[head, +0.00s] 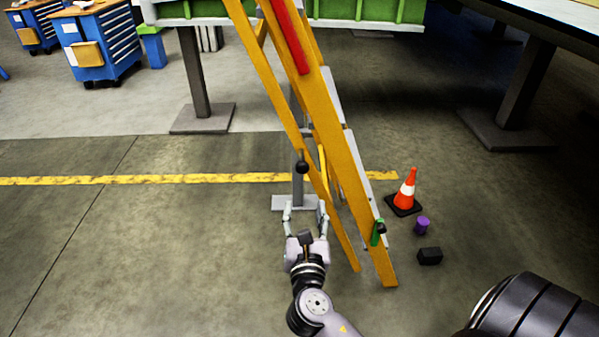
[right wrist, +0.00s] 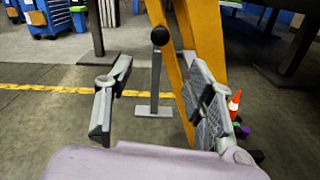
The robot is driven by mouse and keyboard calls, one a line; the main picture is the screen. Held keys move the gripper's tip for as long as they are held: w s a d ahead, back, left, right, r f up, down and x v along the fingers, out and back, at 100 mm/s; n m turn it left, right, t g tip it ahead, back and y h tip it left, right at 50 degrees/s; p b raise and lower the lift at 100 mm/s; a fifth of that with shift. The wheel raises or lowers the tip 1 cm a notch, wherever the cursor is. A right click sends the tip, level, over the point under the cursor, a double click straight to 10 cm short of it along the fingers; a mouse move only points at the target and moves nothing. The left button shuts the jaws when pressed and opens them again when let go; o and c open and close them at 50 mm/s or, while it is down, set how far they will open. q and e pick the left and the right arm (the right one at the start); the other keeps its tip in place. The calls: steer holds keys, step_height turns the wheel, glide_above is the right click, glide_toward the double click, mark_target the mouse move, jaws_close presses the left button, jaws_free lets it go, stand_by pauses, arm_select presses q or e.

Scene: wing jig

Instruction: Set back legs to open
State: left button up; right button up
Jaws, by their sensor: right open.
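A yellow stepladder (head: 345,165) with grey treads and a red strip stands in the middle of the head view. Its thinner back leg (head: 268,75) runs close beside the wider tread rail, with only a narrow gap at the floor. My right gripper (head: 305,207) is open and empty, just below the knob in the picture. In the right wrist view, the yellow leg (right wrist: 171,60) passes behind the right finger. I cannot tell whether they touch. My left gripper is not in view.
An orange cone (head: 406,190), a purple cylinder (head: 422,224) and a black block (head: 430,256) are on the floor right of the ladder. A green structure (head: 365,12) and grey posts stand behind. Blue tool cabinets (head: 100,45) are far left. The left floor is clear.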

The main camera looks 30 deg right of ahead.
mark_target(303, 172)
steer(key=b+x, duration=0.1)
steer(key=x, duration=1.3)
steer(key=shift+w+d, duration=0.15)
steer(key=shift+w, duration=0.2)
steer(key=shift+w+d, duration=0.1)
steer(key=shift+w, duration=0.1)
steer(key=shift+w+d, duration=0.1)
steer(key=shift+w, duration=0.05)
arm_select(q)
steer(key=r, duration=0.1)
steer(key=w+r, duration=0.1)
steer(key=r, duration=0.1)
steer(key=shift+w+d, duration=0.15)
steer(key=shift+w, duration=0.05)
arm_select(e)
steer(key=c, duration=0.9)
jaws_close()
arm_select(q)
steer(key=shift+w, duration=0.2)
arm_select(e)
steer(key=shift+f, duration=0.1)
